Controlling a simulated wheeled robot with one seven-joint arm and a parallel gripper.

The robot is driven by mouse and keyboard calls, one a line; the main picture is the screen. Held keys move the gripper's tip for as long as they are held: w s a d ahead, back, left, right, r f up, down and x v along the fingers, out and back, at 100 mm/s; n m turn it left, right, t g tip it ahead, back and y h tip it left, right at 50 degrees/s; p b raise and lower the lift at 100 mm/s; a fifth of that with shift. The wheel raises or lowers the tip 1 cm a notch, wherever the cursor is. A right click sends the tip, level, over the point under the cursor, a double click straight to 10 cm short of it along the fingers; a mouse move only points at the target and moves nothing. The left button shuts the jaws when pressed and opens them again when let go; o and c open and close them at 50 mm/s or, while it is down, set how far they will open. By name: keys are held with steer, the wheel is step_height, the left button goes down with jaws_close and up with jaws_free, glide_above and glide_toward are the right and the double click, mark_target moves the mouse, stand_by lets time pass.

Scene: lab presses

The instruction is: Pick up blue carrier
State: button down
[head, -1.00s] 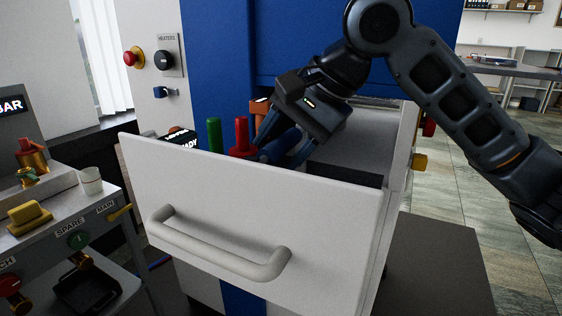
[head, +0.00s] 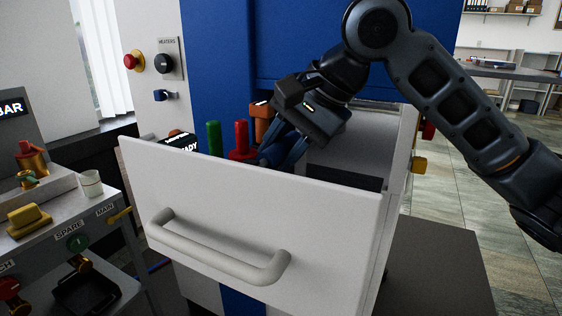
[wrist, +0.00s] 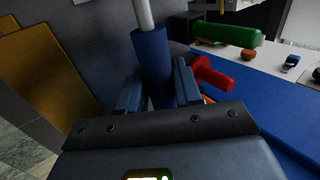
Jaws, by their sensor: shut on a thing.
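The blue carrier shows in the wrist view as an upright blue cylinder (wrist: 152,62) with a pale metal rod at its end. My gripper (wrist: 157,92) has one finger on each side of it and is shut on it. In the head view my gripper (head: 279,152) reaches down into the open white drawer (head: 250,215). The drawer front hides the carrier's lower part, and my fingers cover most of the rest.
A red handle (head: 242,138), a green handle (head: 214,138) and an orange handle (head: 262,122) stand close to the left of my gripper. The blue press (head: 220,60) rises behind. A side bench (head: 100,205) stands at left.

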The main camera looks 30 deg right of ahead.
steer(key=shift+r, duration=0.15)
step_height(320, 180, up, 4)
steer(key=shift+r+p, duration=0.1)
steer(key=shift+p, duration=0.4)
steer(key=s+d+r, duration=0.2)
steer(key=d+r, duration=0.1)
steer(key=d, duration=0.2)
steer(key=s+d+r+p, duration=0.1)
steer(key=d+r, duration=0.2)
steer(key=d, duration=0.3)
steer(key=shift+s+r, duration=0.3)
steer(key=shift+s, duration=0.05)
steer(key=shift+d, duration=0.1)
